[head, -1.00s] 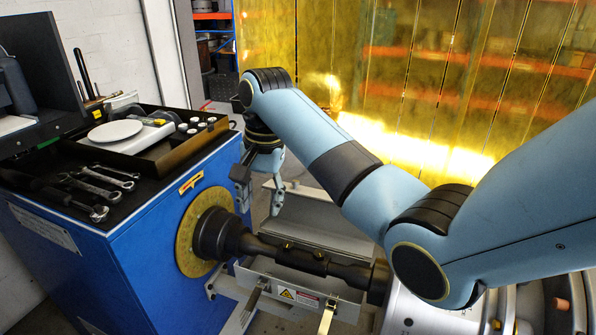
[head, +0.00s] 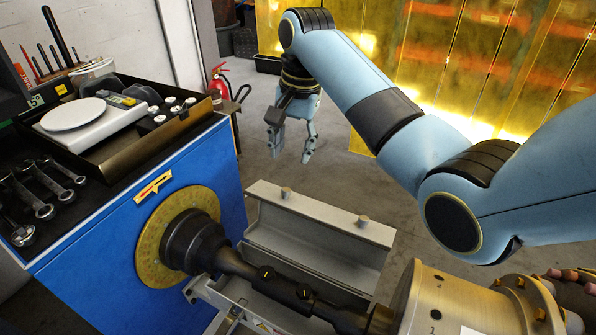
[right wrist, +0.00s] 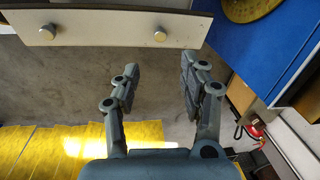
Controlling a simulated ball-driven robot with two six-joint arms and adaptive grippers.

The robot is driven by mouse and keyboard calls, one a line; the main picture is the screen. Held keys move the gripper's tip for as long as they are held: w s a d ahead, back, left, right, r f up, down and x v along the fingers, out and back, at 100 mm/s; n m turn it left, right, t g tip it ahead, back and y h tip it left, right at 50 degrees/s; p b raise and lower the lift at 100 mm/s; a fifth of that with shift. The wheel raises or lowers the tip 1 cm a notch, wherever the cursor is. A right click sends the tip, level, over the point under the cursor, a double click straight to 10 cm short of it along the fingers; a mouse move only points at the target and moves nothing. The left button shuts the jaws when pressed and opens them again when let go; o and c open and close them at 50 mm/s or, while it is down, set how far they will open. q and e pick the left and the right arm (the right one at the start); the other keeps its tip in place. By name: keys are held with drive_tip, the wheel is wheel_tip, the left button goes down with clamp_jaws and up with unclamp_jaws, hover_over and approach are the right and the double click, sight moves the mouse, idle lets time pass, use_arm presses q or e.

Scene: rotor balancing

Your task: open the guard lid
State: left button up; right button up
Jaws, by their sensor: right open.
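The guard lid (head: 325,208) is a light grey metal channel with two knobs on one face. It stands swung back behind the dark shaft (head: 285,288), which is uncovered from above. The lid's knobbed face also shows at the top of the right wrist view (right wrist: 100,30). The grey guard base (head: 215,298) lies below the shaft, partly hidden. My right gripper (head: 290,153) is open and empty, beyond and above the lid, apart from it. Its two spread fingers show in the right wrist view (right wrist: 160,72) with bare floor between them. My left gripper is not in view.
A blue machine cabinet (head: 190,165) with a yellow disc (head: 150,250) stands at left, carrying a scale (head: 73,114) and wrenches (head: 50,185). A grey drum (head: 440,300) is at lower right. A yellow curtain (head: 450,50) hangs behind. Floor beyond the lid is clear.

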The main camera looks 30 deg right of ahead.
hover_over(286, 190)
drive_tip(key=f, duration=0.5)
drive_tip(key=shift+s+d+f, duration=0.3)
drive_tip(key=f, duration=0.4)
drive_tip(key=shift+w+a+b, duration=0.1)
drive_tip(key=shift+w+b, duration=0.15)
drive_tip(key=shift+b, duration=0.1)
drive_tip(key=shift+f, duration=0.45)
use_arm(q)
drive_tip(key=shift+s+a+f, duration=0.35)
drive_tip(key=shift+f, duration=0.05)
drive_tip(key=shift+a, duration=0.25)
use_arm(e)
clamp_jaws()
